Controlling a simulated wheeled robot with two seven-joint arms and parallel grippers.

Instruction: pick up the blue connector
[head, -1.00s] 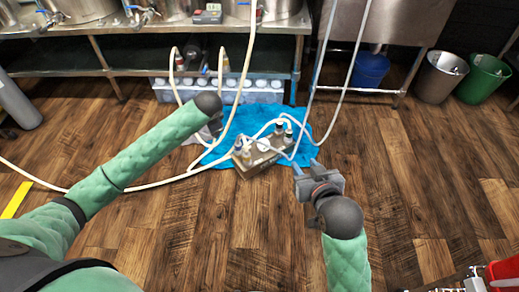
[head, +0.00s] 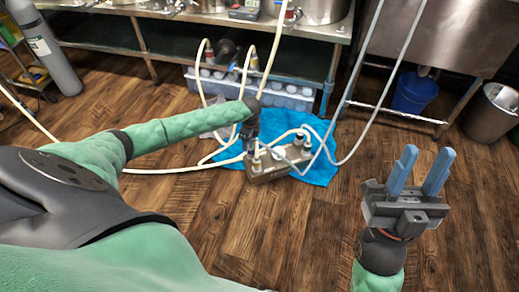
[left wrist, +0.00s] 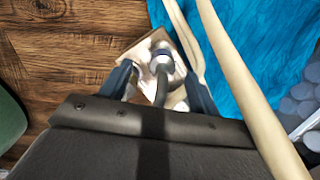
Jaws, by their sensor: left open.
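The grey block (head: 283,172) with hose connectors on top stands on a blue cloth (head: 320,172) on the floor. My left gripper (head: 251,143) points down over the block's left end in the head view and hides part of the connectors there. In the left wrist view my left gripper (left wrist: 160,84) is open, one finger on each side of a connector with a dark blue band (left wrist: 161,57), which appears to be the blue connector. Contact with the fingers cannot be told. My right gripper (head: 418,174) is open and empty at the right, fingers up.
Pale hoses (head: 222,165) run over the cloth and floor around the block. A steel bench (head: 190,22) with a crate of bottles (head: 285,97) beneath stands behind. A blue bucket (head: 414,92) stands under the sink. The wooden floor at front is clear.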

